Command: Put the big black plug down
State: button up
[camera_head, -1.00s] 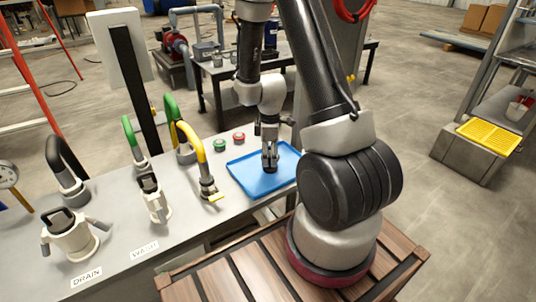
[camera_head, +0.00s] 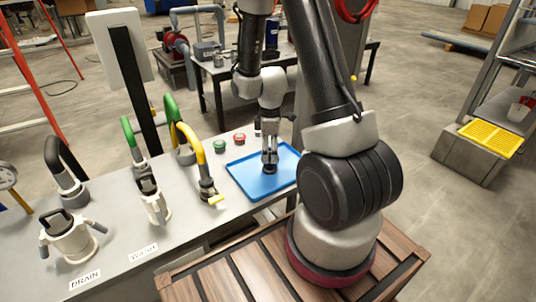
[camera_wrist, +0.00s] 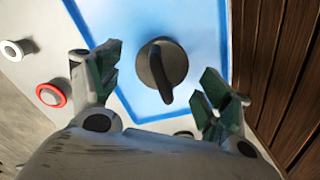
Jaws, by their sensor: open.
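The big black plug (camera_wrist: 162,64) sits on the blue tray (camera_wrist: 200,25) in the wrist view, with its round base on the tray and its handle pointing toward the camera. In the head view the plug (camera_head: 269,169) shows as a dark shape under my gripper (camera_head: 270,153) on the blue tray (camera_head: 245,180). In the wrist view my gripper (camera_wrist: 163,90) is open, with its green-padded fingers on either side of the plug and apart from it.
A green button (camera_head: 220,145) and a red button (camera_head: 239,138) are left of the tray. A yellow hose (camera_head: 193,147) and white couplings (camera_head: 70,238) labelled DRAIN and WASH stand further left on the grey bench. A wooden crate top (camera_head: 237,273) lies in front.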

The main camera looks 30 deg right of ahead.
notch_tip(320, 180, up, 11)
jog(key=shift+s+f, duration=0.1)
jog(key=shift+f, duration=0.05)
jog(key=s+a+r+m+t, duration=0.1)
jog(key=s+r+m+t, duration=0.1)
jog(key=s+r+m, duration=0.3)
jog(key=s+a+r+m+t, duration=0.2)
jog(key=s+r+m, duration=0.4)
jog(key=s+r, duration=0.8)
jog(key=shift+r+m, duration=0.3)
